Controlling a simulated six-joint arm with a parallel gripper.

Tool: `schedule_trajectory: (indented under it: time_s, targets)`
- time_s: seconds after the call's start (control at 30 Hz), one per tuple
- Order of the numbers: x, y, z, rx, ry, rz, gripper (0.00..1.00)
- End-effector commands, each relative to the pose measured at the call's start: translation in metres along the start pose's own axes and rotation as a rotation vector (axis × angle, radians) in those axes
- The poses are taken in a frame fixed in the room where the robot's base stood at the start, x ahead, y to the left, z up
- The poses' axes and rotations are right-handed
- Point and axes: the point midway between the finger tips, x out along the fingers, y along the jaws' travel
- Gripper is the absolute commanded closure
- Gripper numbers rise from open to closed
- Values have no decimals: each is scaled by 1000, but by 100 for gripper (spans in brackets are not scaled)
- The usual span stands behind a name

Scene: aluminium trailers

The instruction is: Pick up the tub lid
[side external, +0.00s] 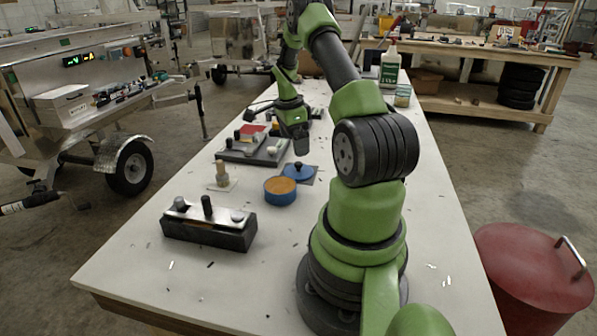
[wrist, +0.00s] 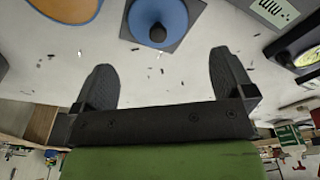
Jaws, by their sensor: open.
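The tub lid (side external: 289,172) is a blue disc with a dark knob, lying on a dark square pad on the white table. It also shows at the top of the wrist view (wrist: 178,18), with its knob pointing toward the camera. The blue tub (side external: 280,197) stands just in front of the lid in the side view, with an orange-tan surface inside its rim; part of it shows at the top left of the wrist view (wrist: 68,8). My gripper (wrist: 162,70) is open and empty, its two dark fingers apart. The knob lies beyond the fingertips, not between them.
A dark block with pegs (side external: 208,232) stands at the near left. A wooden peg on a white base (side external: 221,178) stands left of the tub. A grey tray with parts (side external: 252,152) lies behind the lid. Small metal bits are scattered on the table (side external: 115,262).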

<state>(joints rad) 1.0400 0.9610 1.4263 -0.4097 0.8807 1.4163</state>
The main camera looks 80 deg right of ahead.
Motion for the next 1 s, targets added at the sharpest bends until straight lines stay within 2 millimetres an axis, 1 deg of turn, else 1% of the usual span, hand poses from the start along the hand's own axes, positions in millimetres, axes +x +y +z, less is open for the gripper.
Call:
schedule_trajectory:
  time_s: [0.03,0.1,0.27,0.37,0.5,0.6,0.7,0.87,0.9,0.97,1.0]
  targets:
    - [9,1,0,-1,-1,5,0]
    - [18,1,0,-2,-1,3,0]
    - [30,1,0,-2,-1,2,0]
    - [43,2,0,-3,-2,4,0]
    - [66,4,-2,-3,-2,4,0]
    - [76,3,-2,-4,-2,1,0]
    - [79,3,-2,-4,-2,0,0]
    - [79,3,-2,-4,-1,-1,0]
    - [79,3,-2,-4,-1,-1,5]
    - [79,3,-2,-4,-1,-1,18]
    - [79,3,-2,-4,-1,-1,28]
